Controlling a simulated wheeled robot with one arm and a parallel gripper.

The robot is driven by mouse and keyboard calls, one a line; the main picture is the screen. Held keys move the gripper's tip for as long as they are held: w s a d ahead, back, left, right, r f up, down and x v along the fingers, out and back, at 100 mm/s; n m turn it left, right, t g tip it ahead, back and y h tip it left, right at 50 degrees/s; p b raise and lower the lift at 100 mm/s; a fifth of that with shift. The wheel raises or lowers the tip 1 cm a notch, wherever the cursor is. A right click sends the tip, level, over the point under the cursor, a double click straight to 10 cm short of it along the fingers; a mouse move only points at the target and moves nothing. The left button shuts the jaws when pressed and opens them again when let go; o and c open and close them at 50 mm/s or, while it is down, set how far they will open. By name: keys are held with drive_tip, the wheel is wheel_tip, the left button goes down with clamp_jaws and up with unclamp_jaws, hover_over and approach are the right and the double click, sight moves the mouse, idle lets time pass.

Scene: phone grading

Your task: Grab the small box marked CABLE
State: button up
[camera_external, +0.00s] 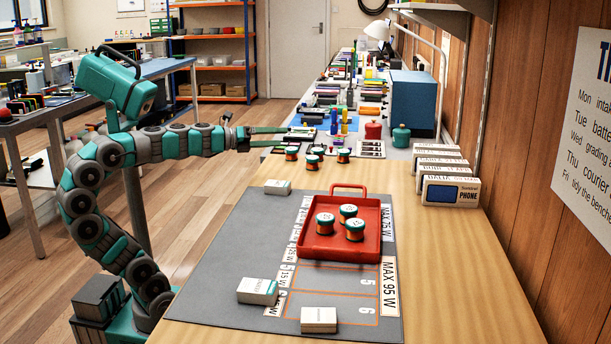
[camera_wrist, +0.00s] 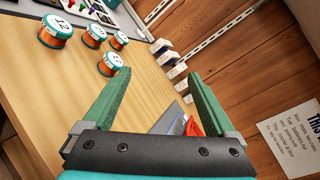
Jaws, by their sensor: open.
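Three small white boxes show in the external view. One box (camera_external: 277,187) lies at the far left of the grey mat, one (camera_external: 257,291) at its near left, and one (camera_external: 318,320) at its near edge. Their lettering is too small to read, so I cannot tell which is marked CABLE. My gripper (camera_external: 268,137) is open and empty, above the far part of the bench, beyond all three boxes. In the wrist view its green fingers (camera_wrist: 158,73) are spread wide with nothing between them. None of these three boxes shows clearly there.
A red tray (camera_external: 313,248) with three copper-wound reels stands on the grey mat (camera_external: 215,255). Several more reels (camera_external: 291,153) stand beyond it, near my gripper. White PHONE boxes (camera_external: 450,191) line the right wall. Bare wood is free right of the mat.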

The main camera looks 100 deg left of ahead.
sight(275, 183)
drive_tip(key=d+f+m+h, duration=0.2)
drive_tip(key=d+m, duration=0.1)
drive_tip(key=m, duration=0.1)
drive_tip(key=s+d+f+m+g+h+b, duration=0.1)
drive_tip(key=d+f+m+h, duration=0.1)
drive_tip(key=m, duration=0.3)
drive_tip(key=d+f+m+h, duration=0.3)
drive_tip(key=f+m+h, duration=0.1)
drive_tip(key=m, duration=0.1)
drive_tip(key=shift+s+d+f+g+b, duration=0.25)
drive_tip(key=shift+d+g+b, duration=0.05)
drive_tip(key=shift+d+b, duration=0.05)
drive_tip(key=shift+s+d+f+m+h, duration=0.2)
drive_tip(key=shift+d+f+m+h, duration=0.2)
drive_tip(key=shift+m, duration=0.1)
drive_tip(key=shift+x, duration=2.4)
drive_tip(key=shift+c, duration=0.2)
drive_tip(key=c, duration=1.3)
clamp_jaws()
